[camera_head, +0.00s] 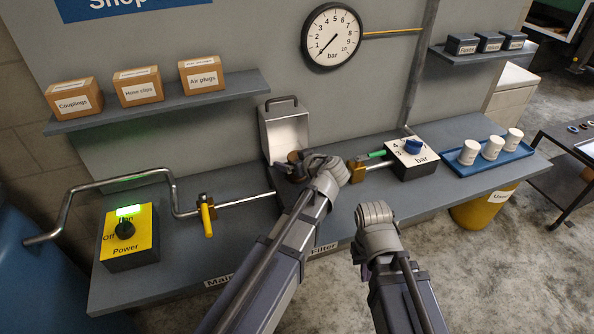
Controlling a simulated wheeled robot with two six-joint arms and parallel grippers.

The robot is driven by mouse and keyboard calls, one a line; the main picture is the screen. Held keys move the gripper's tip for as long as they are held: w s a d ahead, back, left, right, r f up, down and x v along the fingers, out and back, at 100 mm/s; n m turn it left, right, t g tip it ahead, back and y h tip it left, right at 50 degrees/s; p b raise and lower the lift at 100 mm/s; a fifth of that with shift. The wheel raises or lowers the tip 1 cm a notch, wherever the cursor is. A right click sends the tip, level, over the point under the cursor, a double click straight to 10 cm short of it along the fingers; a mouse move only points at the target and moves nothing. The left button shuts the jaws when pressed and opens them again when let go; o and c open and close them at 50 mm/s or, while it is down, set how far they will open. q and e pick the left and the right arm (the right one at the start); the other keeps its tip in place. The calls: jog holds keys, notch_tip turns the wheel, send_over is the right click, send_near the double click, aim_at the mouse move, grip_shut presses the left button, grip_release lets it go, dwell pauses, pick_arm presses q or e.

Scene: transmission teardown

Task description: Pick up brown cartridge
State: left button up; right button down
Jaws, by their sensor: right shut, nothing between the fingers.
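The filter housing (287,130) stands at the middle of the bench with its grey lid raised. A small brown part, which looks like the top of the brown cartridge (294,156), shows in it. My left gripper (325,166) is beside this part and hides much of it and the housing; I cannot tell whether it touches it, or whether its fingers are open or shut. My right gripper (374,214) is shut and empty, in front of the bench's front edge, apart from the cartridge.
A yellow-handled valve (206,218) and power box (129,239) stand left. A green-handled valve (357,168), regulator box (412,160) and blue tray (519,157) with white cups stand right. A yellow bin (482,213) is below. A pressure gauge (331,37) hangs above.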

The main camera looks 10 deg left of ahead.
pick_arm(q)
jog(key=shift+c, duration=0.6)
jog(key=c, duration=1.3)
jog(key=shift+r, duration=0.1)
notch_tip(320, 180, up, 10)
jog(key=p, duration=1)
